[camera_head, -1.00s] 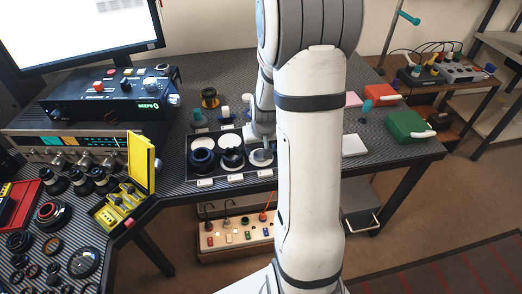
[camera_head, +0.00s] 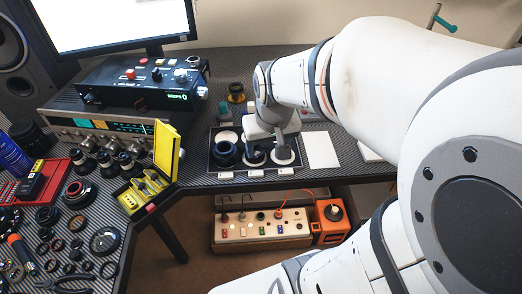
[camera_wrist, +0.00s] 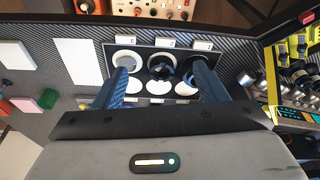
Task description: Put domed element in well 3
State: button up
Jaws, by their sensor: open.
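A dark tray (camera_head: 214,168) with round wells stands near the bench's front edge, with white label cards along its front. In the head view its front row holds a large black ring part (camera_head: 224,153) at left, a dark part (camera_head: 253,156) in the middle and a pale round part (camera_head: 283,156) at right. The wrist view shows this row reversed, with the pale part (camera_wrist: 125,67) at left. White discs (camera_wrist: 159,87) form another row. I cannot tell which is the domed element. My gripper (camera_wrist: 162,72) is open and empty, its blue fingers over the tray.
A white sheet (camera_head: 322,150) lies right of the tray. A yellow open case (camera_head: 165,148) stands left. A black control box (camera_head: 140,84) and an amber-topped black part (camera_head: 236,92) are behind. Below the bench sit a switch panel (camera_head: 262,230) and an orange box (camera_head: 330,220).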

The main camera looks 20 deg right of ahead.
jog(key=s+a+r+n, duration=0.1)
jog(key=s+a, duration=0.2)
jog(key=s, duration=0.3)
jog(key=shift+a+r, duration=0.25)
jog(key=shift+r, duration=0.05)
jog(key=p+v, duration=0.4)
jog(key=shift+w+d+r+p, duration=0.1)
jog(key=shift+w+r+p, duration=0.2)
jog(key=shift+r, duration=0.15)
